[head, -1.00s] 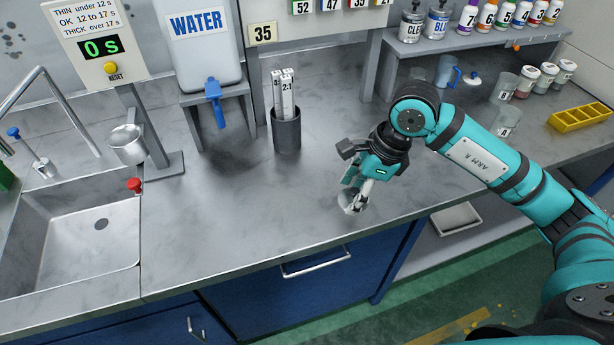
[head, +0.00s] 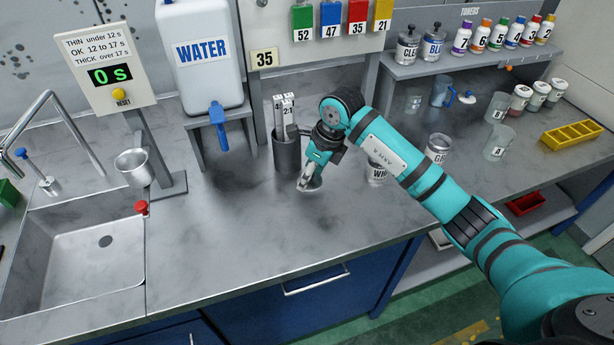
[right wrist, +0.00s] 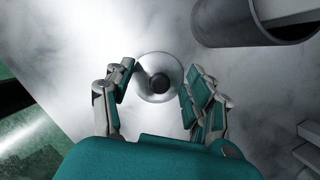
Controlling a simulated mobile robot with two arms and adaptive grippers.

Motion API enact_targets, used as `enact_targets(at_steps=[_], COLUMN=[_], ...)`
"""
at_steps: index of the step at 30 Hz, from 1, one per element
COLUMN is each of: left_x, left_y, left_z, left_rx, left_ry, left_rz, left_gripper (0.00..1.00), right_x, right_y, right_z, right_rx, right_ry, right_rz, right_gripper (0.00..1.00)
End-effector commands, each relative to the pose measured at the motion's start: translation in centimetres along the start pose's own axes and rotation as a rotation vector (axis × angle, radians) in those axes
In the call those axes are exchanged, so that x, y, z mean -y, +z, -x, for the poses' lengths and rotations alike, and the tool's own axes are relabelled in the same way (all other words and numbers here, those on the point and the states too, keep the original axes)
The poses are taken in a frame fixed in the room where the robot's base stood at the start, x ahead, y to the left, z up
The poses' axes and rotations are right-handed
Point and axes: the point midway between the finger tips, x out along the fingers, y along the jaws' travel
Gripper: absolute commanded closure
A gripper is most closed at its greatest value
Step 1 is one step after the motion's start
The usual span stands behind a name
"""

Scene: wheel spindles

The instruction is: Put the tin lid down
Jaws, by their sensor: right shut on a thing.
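The tin lid (head: 313,185) is a round, shiny metal disc. It shows in the head view low over the bench (head: 250,235), in front of the dark stick holder. In the right wrist view the lid (right wrist: 158,92) is seen from above with a dark round middle, between the fingers. My right gripper (head: 306,182) points down and is shut on it; its fingers also show in the right wrist view (right wrist: 160,72). I cannot tell whether the lid touches the bench. My left gripper is not in view.
The dark holder with sticks (head: 287,153) stands just behind my gripper. The sink (head: 85,250) is at left. The front middle of the bench is clear.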

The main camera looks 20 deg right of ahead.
Motion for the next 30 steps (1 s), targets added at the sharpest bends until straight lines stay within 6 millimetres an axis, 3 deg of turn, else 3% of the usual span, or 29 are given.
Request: enact_targets(at_steps=[6, 12, 28, 29, 30], left_x=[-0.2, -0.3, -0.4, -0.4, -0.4], left_y=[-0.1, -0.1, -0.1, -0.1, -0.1], left_z=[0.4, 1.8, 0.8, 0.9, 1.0], left_rx=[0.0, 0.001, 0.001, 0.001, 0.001], left_ry=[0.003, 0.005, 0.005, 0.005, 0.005], left_rz=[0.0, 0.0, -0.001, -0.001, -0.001], left_gripper=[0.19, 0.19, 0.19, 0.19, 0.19], right_x=[0.4, 0.3, 0.4, 0.4, 0.4], right_y=[1.1, 0.0, -0.5, -0.4, -0.4], right_z=[-0.5, -3.3, -4.7, -4.5, -4.5], right_rx=[0.0, -0.002, -0.001, -0.001, -0.002], right_ry=[0.002, 0.005, 0.001, 0.001, 0.002], right_rz=[0.001, -0.002, 0.001, 0.0, 0.0], right_gripper=[0.62, 0.62, 0.62, 0.41, 0.36])
